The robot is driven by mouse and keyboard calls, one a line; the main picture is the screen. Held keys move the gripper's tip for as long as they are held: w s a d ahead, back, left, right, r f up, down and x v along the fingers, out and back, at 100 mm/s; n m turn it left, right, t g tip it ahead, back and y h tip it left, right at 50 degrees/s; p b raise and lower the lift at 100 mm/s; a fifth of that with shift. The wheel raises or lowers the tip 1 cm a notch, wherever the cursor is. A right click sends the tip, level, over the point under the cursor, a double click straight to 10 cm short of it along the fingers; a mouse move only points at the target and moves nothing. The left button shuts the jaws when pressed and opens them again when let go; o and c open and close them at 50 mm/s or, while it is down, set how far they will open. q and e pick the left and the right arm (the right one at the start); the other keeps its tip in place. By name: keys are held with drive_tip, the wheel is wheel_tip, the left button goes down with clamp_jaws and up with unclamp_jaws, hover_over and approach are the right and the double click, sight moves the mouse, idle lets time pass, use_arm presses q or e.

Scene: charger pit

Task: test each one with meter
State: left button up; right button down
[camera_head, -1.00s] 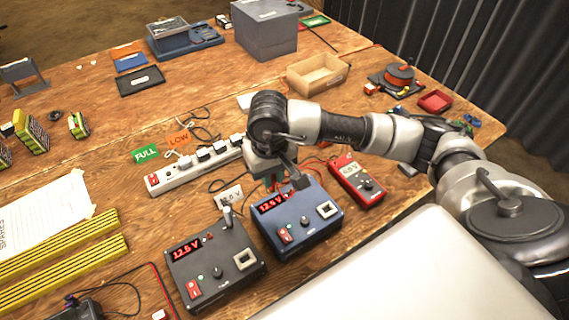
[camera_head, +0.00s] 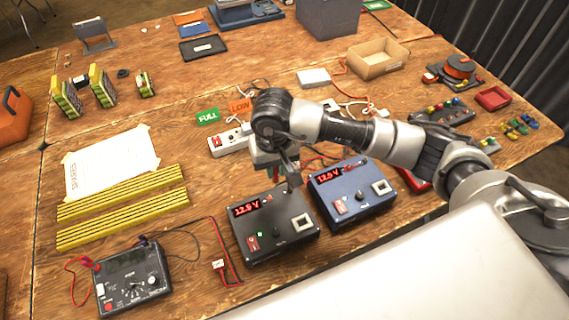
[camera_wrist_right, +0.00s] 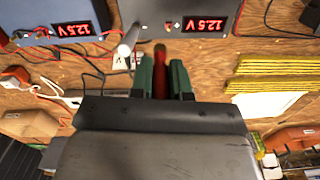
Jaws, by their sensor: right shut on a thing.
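A dark grey charger (camera_head: 277,238) and a blue charger (camera_head: 355,202) stand side by side near the front edge. Each has a lit red display; they also show at the top of the wrist view, dark (camera_wrist_right: 190,12) and blue (camera_wrist_right: 60,18), reading about 12.5 V. My right gripper (camera_head: 285,174) is at the back edge of the dark charger. In the wrist view its green fingers (camera_wrist_right: 161,75) are shut on a red probe-like piece (camera_wrist_right: 160,68). The red meter (camera_head: 414,180) is mostly hidden behind my right arm. My left gripper is out of view.
A black instrument (camera_head: 133,279) with leads lies at front left, beside yellow strips (camera_head: 122,205) and a paper sheet (camera_head: 110,162). A power strip (camera_head: 228,143) with FULL (camera_head: 207,117) and LOW (camera_head: 240,106) tags lies behind. Cables cross the table behind the chargers.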

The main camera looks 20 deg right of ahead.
drive_tip(key=shift+w+a+f+b, duration=0.2)
drive_tip(key=shift+f+b, duration=0.3)
drive_tip(key=shift+f, duration=0.5)
drive_tip(key=shift+w+a+f+b, duration=0.1)
drive_tip(key=shift+a+f+b, duration=0.35)
drive_tip(key=shift+f, duration=0.6)
drive_tip(key=shift+w+a+f+b, duration=0.15)
drive_tip(key=shift+f+b, duration=0.4)
drive_tip(key=shift+f, duration=0.45)
drive_tip(key=shift+f+b, duration=0.25)
drive_tip(key=shift+b, duration=0.1)
drive_tip(key=shift+s+r, duration=0.1)
drive_tip(key=shift+b, duration=0.35)
drive_tip(key=shift+b, duration=0.75)
